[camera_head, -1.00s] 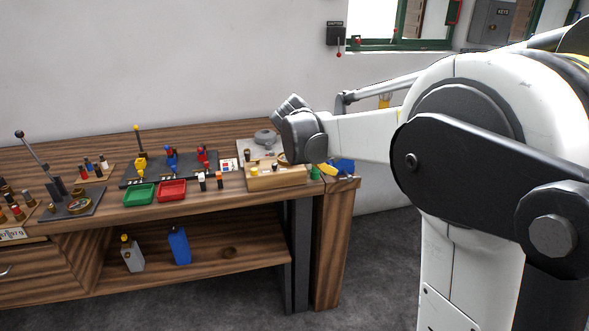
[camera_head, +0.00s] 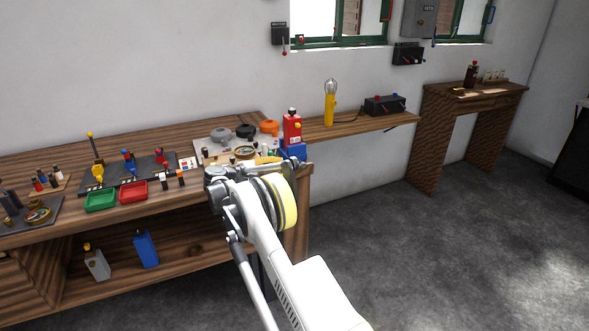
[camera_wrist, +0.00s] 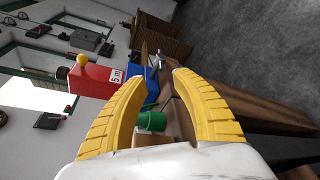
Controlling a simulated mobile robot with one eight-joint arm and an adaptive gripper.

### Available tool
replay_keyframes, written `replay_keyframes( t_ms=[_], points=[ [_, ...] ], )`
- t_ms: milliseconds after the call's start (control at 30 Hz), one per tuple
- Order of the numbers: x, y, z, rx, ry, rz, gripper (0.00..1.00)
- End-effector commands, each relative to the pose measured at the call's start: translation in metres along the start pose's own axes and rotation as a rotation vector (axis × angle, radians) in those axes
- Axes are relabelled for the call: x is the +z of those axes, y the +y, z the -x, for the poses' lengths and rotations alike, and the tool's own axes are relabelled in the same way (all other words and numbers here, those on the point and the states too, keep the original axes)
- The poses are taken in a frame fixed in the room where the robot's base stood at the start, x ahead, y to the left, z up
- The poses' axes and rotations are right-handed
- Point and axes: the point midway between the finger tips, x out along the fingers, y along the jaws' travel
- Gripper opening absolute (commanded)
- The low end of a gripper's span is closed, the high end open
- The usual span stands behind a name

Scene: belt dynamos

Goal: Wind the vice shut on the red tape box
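The red tape box (camera_head: 292,129) stands upright at the blue vice (camera_head: 293,152) on the bench's right end. In the wrist view the box (camera_wrist: 98,80) has a white label reading "5 m" and a yellow knob. The blue vice (camera_wrist: 151,88) shows beside it, partly hidden by a finger. A grey metal piece (camera_wrist: 157,62), perhaps the vice's handle, lies just beyond my fingertips. I cannot tell how tightly the jaws sit on the box. My gripper (camera_wrist: 160,78) has curved yellow fingers, open and empty, pointing toward the vice. In the head view my wrist hides the gripper's grasp area.
A green cylinder (camera_wrist: 152,121) lies between my fingers' lines of sight, near the bench edge. Green (camera_head: 101,200) and red (camera_head: 133,192) trays stand left. A wall shelf (camera_head: 350,127) holds a yellow lamp (camera_head: 330,103). The floor at right is clear.

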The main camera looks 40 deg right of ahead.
Motion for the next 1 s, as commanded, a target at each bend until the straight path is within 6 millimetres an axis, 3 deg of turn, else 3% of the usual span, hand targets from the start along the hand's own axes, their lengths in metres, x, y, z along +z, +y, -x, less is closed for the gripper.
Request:
replay_keyframes(
  t_ms=[200,400,833,933,1000],
  points=[
    [-0.002,-0.004,-0.046,-0.002,-0.001,-0.001,0.33],
    [-0.001,-0.003,-0.077,-0.002,0.0,-0.001,0.33],
    [0.0,0.0,-0.088,-0.001,0.002,-0.001,0.33],
    [0.0,0.0,-0.088,-0.001,0.002,-0.001,0.05],
    [0.0,0.0,-0.088,-0.001,0.003,-0.001,0.0]
  ],
)
